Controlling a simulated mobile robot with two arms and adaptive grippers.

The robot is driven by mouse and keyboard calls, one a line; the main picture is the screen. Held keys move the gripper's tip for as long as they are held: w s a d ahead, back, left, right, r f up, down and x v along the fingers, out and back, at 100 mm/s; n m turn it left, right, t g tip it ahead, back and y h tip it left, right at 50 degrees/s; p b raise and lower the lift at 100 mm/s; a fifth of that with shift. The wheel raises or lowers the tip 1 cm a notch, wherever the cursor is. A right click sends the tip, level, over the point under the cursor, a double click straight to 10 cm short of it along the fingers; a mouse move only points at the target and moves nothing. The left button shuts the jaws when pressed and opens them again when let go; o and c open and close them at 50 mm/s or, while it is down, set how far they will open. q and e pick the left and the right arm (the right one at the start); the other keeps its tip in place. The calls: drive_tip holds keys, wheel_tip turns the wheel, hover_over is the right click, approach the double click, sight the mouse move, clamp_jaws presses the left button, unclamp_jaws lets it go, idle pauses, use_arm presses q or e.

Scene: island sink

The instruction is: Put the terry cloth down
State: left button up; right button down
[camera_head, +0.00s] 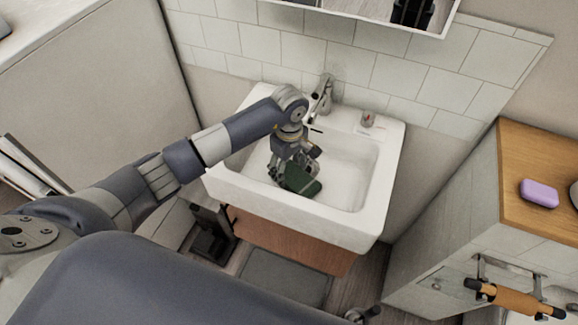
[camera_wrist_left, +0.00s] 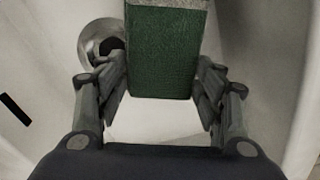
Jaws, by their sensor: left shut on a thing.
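My left gripper (camera_head: 292,173) reaches down into the white sink basin (camera_head: 349,177). It is shut on a dark green block-like thing, the terry cloth (camera_head: 303,184). In the left wrist view the cloth (camera_wrist_left: 162,52) is green with a grey edge at the top. It sits between the two fingers of my left gripper (camera_wrist_left: 162,88). I cannot tell whether the cloth touches the basin floor. My right gripper is not clearly in view.
A metal faucet (camera_head: 323,97) stands at the sink's back. A small item (camera_head: 368,119) sits on the back rim. A wooden counter (camera_head: 540,165) at the right holds a purple soap-like block (camera_head: 539,193). A mirror (camera_head: 365,12) hangs above. The basin's right side is clear.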

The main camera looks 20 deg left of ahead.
drive_tip(key=shift+a+f, duration=0.1)
drive_tip(key=shift+a, duration=0.05)
use_arm(q)
drive_tip(key=shift+f, duration=0.2)
drive_tip(key=o, duration=1)
drive_tip(key=shift+r, duration=0.1)
drive_tip(key=shift+o, duration=0.6)
use_arm(e)
drive_tip(key=shift+a+f, duration=0.1)
drive_tip(key=shift+a, duration=0.35)
